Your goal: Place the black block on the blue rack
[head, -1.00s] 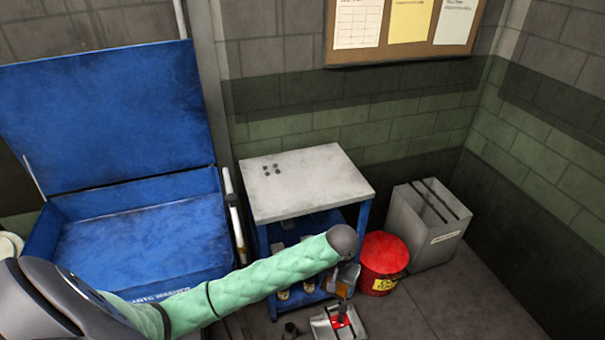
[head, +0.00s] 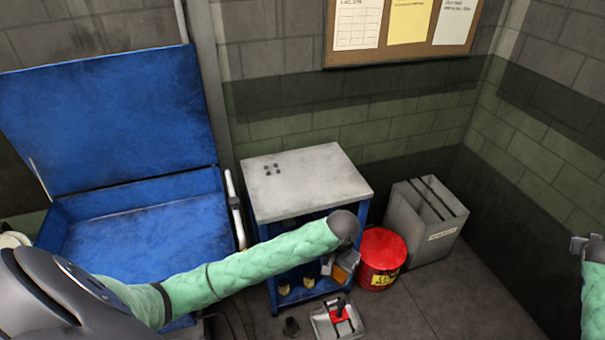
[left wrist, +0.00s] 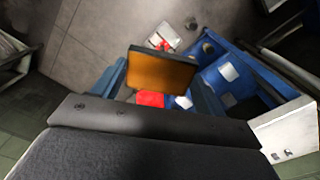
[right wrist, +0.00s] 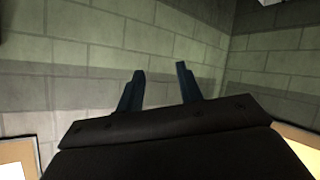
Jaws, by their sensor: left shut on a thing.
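My left gripper (head: 338,262) is shut on a block (left wrist: 160,70) with a brown-orange face and dark edges. I take it as the black block. The left wrist view shows it between the two fingers, and the head view shows its orange side beside the rack. The blue rack (head: 364,225) has a grey top and an open lower part with several small items in it. It also shows in the left wrist view (left wrist: 240,84). The block is in front of the rack's right side; I cannot tell whether they touch. My right gripper (right wrist: 158,85) is open and empty, facing the wall.
A red can (head: 382,250) and a grey bin (head: 425,225) stand right of the rack. A grey tray (head: 322,325) with a red item lies on the floor in front, next to a small dark object (head: 291,327). A blue washer (head: 130,225) with a raised lid stands left.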

